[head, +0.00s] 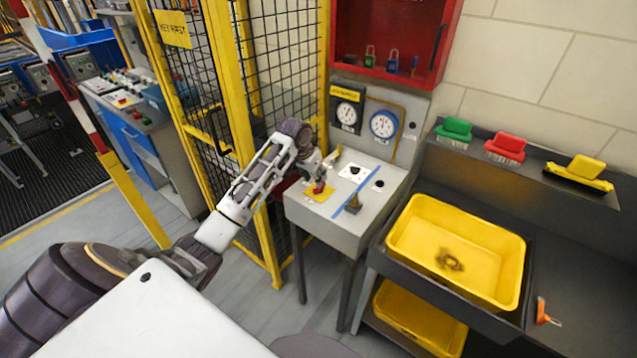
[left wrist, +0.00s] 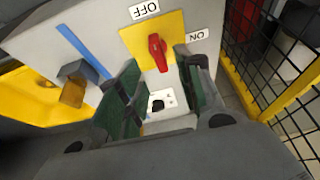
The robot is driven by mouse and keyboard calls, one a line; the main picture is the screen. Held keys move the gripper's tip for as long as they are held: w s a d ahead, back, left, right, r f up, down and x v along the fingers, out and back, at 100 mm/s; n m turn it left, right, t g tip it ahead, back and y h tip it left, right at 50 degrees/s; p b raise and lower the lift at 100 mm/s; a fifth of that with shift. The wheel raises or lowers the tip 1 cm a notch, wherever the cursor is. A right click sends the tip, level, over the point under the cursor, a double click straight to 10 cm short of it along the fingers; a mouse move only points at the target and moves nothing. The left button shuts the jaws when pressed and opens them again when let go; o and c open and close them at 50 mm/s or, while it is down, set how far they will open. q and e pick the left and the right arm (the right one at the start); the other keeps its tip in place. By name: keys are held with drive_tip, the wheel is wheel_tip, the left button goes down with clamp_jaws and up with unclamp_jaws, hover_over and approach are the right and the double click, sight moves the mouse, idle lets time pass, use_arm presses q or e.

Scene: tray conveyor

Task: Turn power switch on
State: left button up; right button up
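The power switch is a red rotary handle (left wrist: 158,52) on a yellow plate (left wrist: 132,40), with an OFF label (left wrist: 144,9) and an ON label (left wrist: 197,34) beside the plate. In the left wrist view the handle points roughly toward the OFF label. In the head view the red handle (head: 319,187) sits on the grey console (head: 335,228). My left gripper (head: 325,168) is over the console close to the switch. In the left wrist view its two green-padded fingers (left wrist: 160,92) are apart, with the handle just beyond their tips. My right gripper is not in view.
A blue strip and a brass-coloured block (head: 353,204) are on the console right of the switch. Two gauges (head: 365,118) stand behind. A yellow mesh fence (head: 232,110) is close left of my arm. A yellow bin (head: 415,232) is at the right.

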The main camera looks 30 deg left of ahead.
use_arm(q)
drive_tip(key=shift+p+x, duration=0.35)
drive_tip(key=shift+x, duration=2.4)
clamp_jaws()
